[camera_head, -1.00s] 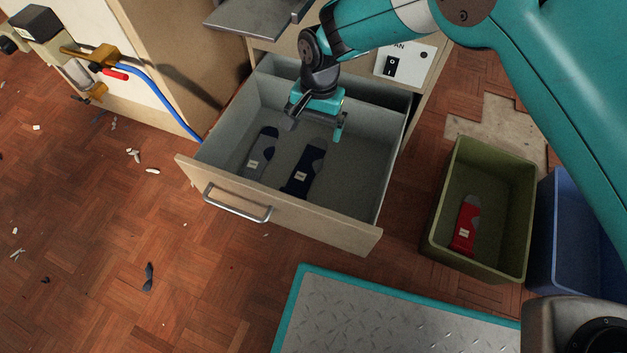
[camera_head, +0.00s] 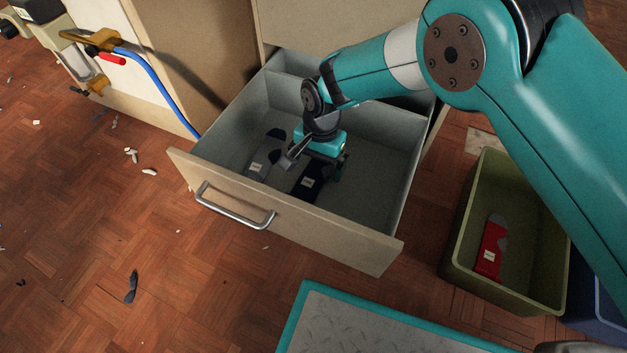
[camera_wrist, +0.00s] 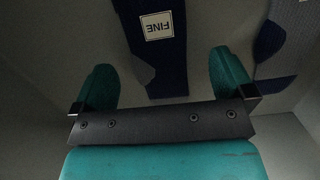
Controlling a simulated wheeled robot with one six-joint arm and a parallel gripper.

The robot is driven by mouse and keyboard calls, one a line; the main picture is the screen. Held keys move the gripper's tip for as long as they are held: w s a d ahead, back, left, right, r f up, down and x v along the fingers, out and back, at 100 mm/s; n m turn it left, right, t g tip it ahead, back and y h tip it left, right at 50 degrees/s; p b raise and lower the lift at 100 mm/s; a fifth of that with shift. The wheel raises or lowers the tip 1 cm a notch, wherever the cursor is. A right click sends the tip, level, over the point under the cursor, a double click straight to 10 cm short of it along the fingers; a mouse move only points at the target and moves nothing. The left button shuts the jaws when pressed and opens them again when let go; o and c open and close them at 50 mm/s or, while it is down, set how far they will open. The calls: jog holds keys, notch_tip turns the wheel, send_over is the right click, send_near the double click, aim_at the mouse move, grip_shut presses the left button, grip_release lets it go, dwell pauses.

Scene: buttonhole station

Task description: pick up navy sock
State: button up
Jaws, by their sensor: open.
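The navy sock (camera_head: 307,190) lies flat on the floor of the open drawer (camera_head: 360,212), with a pale label on it. My gripper (camera_head: 316,166) is low inside the drawer, over the sock, and hides part of it. In the wrist view the navy sock (camera_wrist: 160,62) has a label reading FINE and shows between the two fingers of my gripper (camera_wrist: 162,82). The fingers are apart with nothing gripped. I cannot tell how high they are above the sock.
A grey sock with navy parts (camera_head: 259,164) lies just left in the drawer; it also shows in the wrist view (camera_wrist: 290,28). The drawer walls surround my gripper. An olive bin (camera_head: 462,275) holding a red sock (camera_head: 491,246) stands at right.

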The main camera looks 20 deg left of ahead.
jog(key=shift+f, duration=0.6)
jog(key=shift+r, duration=0.15)
jog(key=c, duration=0.9)
